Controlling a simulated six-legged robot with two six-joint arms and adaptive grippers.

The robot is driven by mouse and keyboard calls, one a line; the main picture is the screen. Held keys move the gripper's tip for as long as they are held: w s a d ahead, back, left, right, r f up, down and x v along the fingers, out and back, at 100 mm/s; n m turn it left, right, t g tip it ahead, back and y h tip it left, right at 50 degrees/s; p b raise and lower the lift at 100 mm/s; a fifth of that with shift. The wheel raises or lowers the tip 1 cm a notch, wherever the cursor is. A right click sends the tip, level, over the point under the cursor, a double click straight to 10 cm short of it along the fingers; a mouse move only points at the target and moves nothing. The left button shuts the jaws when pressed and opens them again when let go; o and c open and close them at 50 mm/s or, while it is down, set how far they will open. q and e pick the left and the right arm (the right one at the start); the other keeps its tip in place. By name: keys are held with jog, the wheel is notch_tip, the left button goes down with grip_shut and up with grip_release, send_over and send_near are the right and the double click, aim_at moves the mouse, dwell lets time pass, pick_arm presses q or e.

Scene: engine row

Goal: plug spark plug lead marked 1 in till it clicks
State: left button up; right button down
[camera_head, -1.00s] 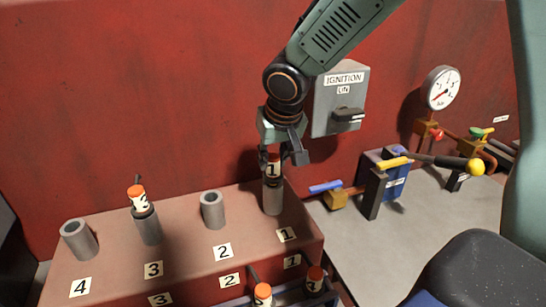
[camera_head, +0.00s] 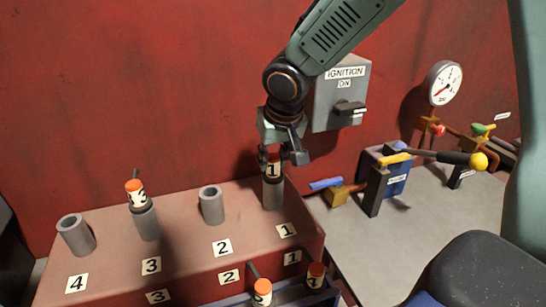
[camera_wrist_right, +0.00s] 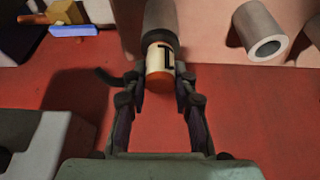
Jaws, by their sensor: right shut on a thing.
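My right gripper (camera_head: 284,156) is shut on the lead marked 1 (camera_head: 272,170), which has a cream label and an orange end. The lead's cap sits at the mouth of the grey tube (camera_head: 273,195) at label 1, in line with it. In the right wrist view the fingers (camera_wrist_right: 161,90) hold the lead's orange end (camera_wrist_right: 158,83), and its cream part meets the grey tube (camera_wrist_right: 160,18). How deep it sits inside cannot be told. My left gripper is not in view.
The lead marked 3 (camera_head: 137,194) stands tilted in tube 3 (camera_head: 146,224). Tubes 2 (camera_head: 212,206) and 4 (camera_head: 76,236) are empty. A blue tray (camera_head: 290,294) in front holds two orange-ended leads. The ignition box (camera_head: 341,98) is on the wall behind right.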

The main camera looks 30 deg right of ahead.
jog(key=c, duration=1)
grip_release()
jog(key=shift+r, duration=0.15)
jog(key=v, duration=0.7)
jog(key=shift+s, duration=0.15)
